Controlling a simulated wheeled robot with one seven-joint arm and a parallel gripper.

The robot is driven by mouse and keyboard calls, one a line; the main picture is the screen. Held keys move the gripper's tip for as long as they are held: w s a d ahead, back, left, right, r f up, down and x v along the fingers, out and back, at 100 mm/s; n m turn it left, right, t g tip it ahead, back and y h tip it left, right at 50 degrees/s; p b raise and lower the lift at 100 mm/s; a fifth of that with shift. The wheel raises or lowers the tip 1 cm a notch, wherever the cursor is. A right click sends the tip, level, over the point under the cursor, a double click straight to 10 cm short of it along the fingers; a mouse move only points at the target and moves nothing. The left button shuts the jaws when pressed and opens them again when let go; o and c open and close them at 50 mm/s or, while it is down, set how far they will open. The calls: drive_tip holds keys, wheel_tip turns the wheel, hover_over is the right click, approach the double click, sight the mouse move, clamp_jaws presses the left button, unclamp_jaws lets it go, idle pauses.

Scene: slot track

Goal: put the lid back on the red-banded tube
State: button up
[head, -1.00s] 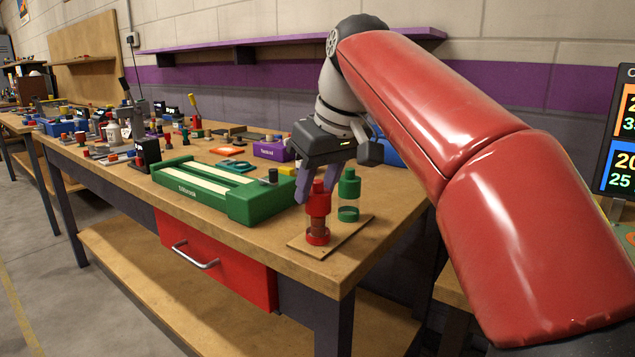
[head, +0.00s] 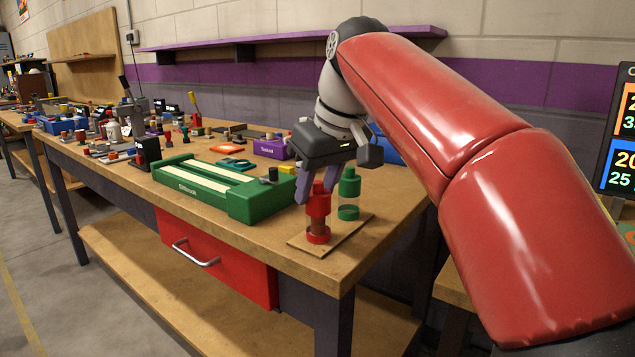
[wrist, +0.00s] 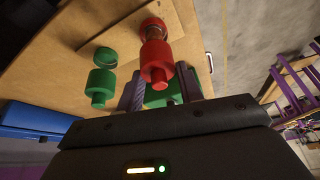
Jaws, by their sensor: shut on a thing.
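The red-banded tube (head: 318,235) stands upright on a thin brown board at the bench's near right corner, with brownish contents showing above its red band. The red lid (head: 318,205) is at the tube's top, in line with it. I cannot tell whether it is fully seated. My gripper (head: 317,188) comes down from above and is shut on the lid's narrow knob. In the wrist view the red lid (wrist: 158,60) sits between my fingertips, with the tube's red band (wrist: 153,27) beyond it.
A green-lidded tube (head: 349,187) stands close behind and right of the red one, on the same board (head: 312,248). A long green fixture (head: 230,195) lies to the left. A purple box (head: 271,149) stands behind it. The bench edge is near.

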idle(0.4)
drive_tip(key=o, duration=1.5)
drive_tip(key=shift+r+p, duration=1.35)
drive_tip(key=shift+p, duration=0.05)
drive_tip(key=shift+r, duration=2.15)
drive_tip(key=shift+c, duration=0.5)
clamp_jaws()
